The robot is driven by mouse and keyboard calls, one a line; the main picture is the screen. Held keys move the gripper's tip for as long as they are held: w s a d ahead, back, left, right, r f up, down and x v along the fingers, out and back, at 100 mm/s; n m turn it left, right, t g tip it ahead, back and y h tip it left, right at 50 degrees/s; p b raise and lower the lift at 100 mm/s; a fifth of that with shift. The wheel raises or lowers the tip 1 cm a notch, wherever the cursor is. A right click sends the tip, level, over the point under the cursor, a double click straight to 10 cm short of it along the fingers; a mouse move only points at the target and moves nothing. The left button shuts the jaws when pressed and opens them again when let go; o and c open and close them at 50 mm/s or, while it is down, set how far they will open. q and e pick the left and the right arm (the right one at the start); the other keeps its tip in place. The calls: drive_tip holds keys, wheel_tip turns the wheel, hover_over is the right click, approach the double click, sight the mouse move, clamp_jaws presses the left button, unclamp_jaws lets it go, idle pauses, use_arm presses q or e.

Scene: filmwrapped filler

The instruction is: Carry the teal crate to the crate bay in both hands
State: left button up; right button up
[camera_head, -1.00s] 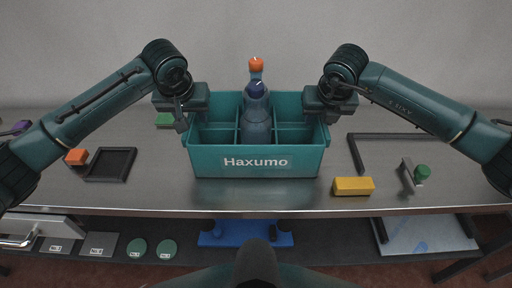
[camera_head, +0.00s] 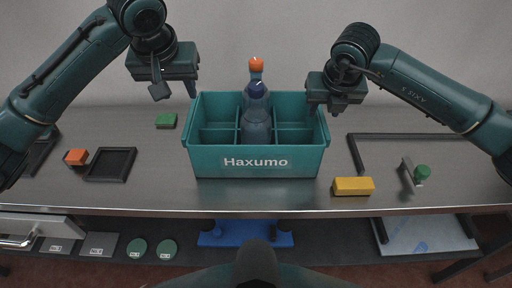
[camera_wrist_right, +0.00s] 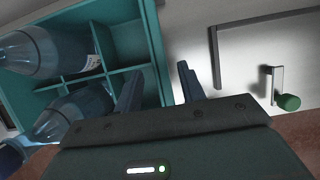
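The teal crate (camera_head: 205,162), marked Haxumo, stands upright on the metal table in the head view. It holds two blue bottles in its compartments, one with an orange cap (camera_head: 256,65) and one with a dark blue cap (camera_head: 257,89). My left gripper (camera_head: 175,91) is open and empty, above and left of the crate's left end, apart from it. My right gripper (camera_head: 323,109) is at the crate's right end wall. In the right wrist view its fingers (camera_wrist_right: 160,88) are spread, with the crate's end wall (camera_wrist_right: 154,45) between them. Whether they touch it I cannot tell.
A dark angular frame (camera_head: 357,155) lies on the table to the right, possibly the crate bay. Near it are a yellow block (camera_head: 352,186) and a green knob (camera_head: 422,172). On the left are a black tray (camera_head: 110,178), an orange block (camera_head: 76,157) and a green block (camera_head: 166,120).

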drive_tip(key=v, duration=0.7)
drive_tip(key=shift+r, duration=0.2)
drive_tip(key=shift+s, duration=0.1)
